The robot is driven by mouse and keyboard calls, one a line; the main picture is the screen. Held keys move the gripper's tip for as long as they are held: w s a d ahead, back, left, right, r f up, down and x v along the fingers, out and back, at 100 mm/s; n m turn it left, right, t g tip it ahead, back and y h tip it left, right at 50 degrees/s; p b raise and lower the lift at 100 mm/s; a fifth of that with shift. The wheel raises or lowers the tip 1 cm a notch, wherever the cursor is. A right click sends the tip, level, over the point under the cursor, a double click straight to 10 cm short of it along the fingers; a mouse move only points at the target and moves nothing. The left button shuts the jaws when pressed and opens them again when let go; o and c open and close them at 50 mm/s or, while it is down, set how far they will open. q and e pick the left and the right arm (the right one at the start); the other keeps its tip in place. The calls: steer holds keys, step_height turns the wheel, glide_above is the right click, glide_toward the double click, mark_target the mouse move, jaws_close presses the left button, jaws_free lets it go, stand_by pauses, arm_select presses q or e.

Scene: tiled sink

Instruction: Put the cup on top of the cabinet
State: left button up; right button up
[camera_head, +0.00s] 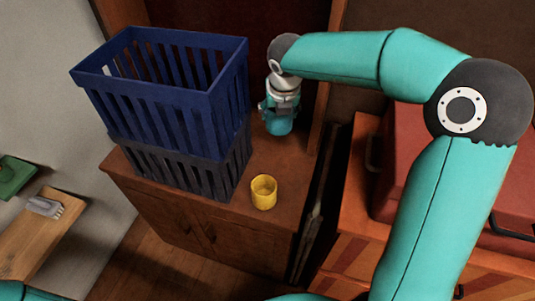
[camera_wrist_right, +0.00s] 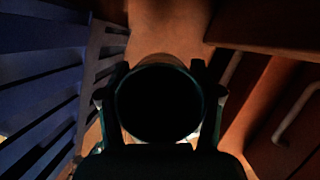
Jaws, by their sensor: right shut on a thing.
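A teal cup (camera_head: 279,125) is held at the back right of the wooden cabinet (camera_head: 226,217), over its top. My right gripper (camera_head: 279,106) points down and is shut on this cup. In the right wrist view the cup (camera_wrist_right: 160,102) shows as a dark round mouth between the two fingers. I cannot tell whether its base touches the cabinet top. A yellow cup (camera_head: 264,193) stands upright near the cabinet's front right edge, apart from the gripper. My left gripper is out of view.
A blue slatted crate (camera_head: 165,95) sits on a dark grey crate (camera_head: 180,165), filling the cabinet's left side. A red case (camera_head: 400,160) is on the right-hand cabinet. A wooden board (camera_head: 35,235) with a grey object (camera_head: 45,207) lies at left.

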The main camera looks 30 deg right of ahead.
step_height(320, 180, down, 12)
steer(key=shift+r+b, duration=0.1)
steer(key=shift+b, duration=1.05)
steer(key=shift+f+b, duration=0.9)
steer(key=shift+f, duration=1.95)
steer(key=shift+f, duration=0.15)
steer(key=o, duration=1.1)
steer(key=shift+a+r, duration=0.15)
steer(key=shift+r, duration=0.55)
steer(key=p+v, duration=0.2)
steer(key=v, duration=0.9)
steer(key=shift+s+p, duration=0.15)
steer(key=shift+p, duration=0.2)
